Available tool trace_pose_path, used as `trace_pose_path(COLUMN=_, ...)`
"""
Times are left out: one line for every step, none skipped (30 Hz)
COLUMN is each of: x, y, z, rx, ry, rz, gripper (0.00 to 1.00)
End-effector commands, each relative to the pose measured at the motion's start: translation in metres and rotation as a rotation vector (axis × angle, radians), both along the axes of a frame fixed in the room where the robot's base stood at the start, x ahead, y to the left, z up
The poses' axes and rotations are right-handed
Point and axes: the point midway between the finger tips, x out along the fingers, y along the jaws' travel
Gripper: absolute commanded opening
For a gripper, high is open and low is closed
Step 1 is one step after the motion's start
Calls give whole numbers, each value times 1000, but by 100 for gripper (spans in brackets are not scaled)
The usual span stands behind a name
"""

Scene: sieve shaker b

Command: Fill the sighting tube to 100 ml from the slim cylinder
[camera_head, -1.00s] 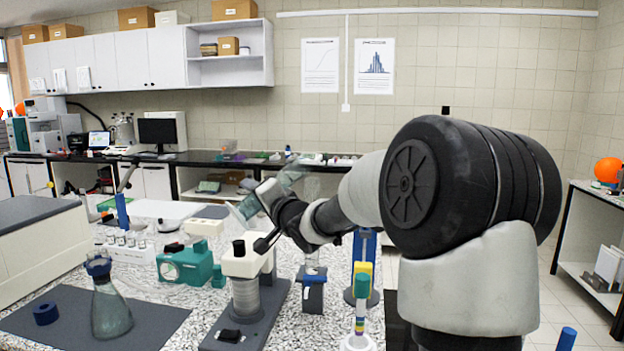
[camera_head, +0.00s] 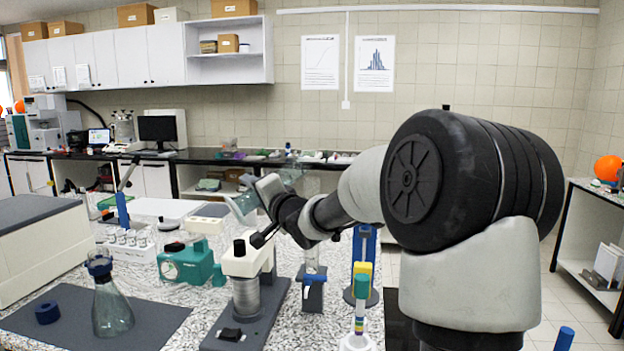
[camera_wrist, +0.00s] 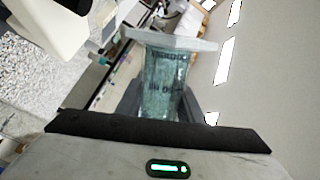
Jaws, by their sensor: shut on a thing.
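My gripper (camera_wrist: 161,104) is shut on a clear graduated cylinder (camera_wrist: 166,78), which I take to be the slim cylinder. Its wide foot or rim lies across the far end in the wrist view, and marks and numbers show on its wall. The liquid level in it is unclear. In the head view the held cylinder (camera_head: 243,203) is tilted, partly hidden by my gripper (camera_head: 268,190). A clear upright tube (camera_head: 312,256) in a dark stand, probably the sighting tube, stands just right of and below my gripper. My wrist partly covers it, and its fill level cannot be read.
A white and grey instrument on a dark base (camera_head: 246,284) stands close below my gripper. A teal device (camera_head: 187,262), a flask (camera_head: 111,305) on a dark mat and a blue and yellow stand (camera_head: 362,268) are nearby. A colour-banded tube (camera_head: 360,305) stands in front.

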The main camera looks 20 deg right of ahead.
Motion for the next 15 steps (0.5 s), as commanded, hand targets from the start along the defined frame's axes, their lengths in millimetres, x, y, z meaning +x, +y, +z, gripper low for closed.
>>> trace_pose_path(x=0, y=0, z=2, rx=3, ry=-2, rz=0, gripper=3)
trace_pose_path(x=0, y=0, z=3, rx=6, ry=-1, rz=0, gripper=3)
trace_pose_path(x=0, y=0, z=3, rx=9, ry=0, rz=0, gripper=3)
trace_pose_path(x=0, y=0, z=3, rx=12, ry=0, rz=0, gripper=3)
trace_pose_path(x=0, y=0, z=4, rx=14, ry=0, rz=0, gripper=3)
trace_pose_path(x=0, y=0, z=4, rx=18, ry=1, rz=0, gripper=3)
trace_pose_path(x=0, y=0, z=5, rx=20, ry=2, rz=0, gripper=3)
trace_pose_path(x=0, y=0, z=5, rx=23, ry=2, rz=0, gripper=3)
trace_pose_path(x=0, y=1, z=5, rx=26, ry=3, rz=0, gripper=3)
trace_pose_path(x=0, y=1, z=6, rx=28, ry=3, rz=0, gripper=3)
trace_pose_path(x=0, y=1, z=6, rx=30, ry=4, rz=0, gripper=3)
trace_pose_path(x=0, y=1, z=6, rx=33, ry=4, rz=0, gripper=3)
trace_pose_path(x=0, y=1, z=7, rx=36, ry=5, rz=0, gripper=3)
trace_pose_path(x=0, y=1, z=7, rx=38, ry=5, rz=0, gripper=3)
trace_pose_path(x=0, y=1, z=8, rx=41, ry=6, rz=0, gripper=3)
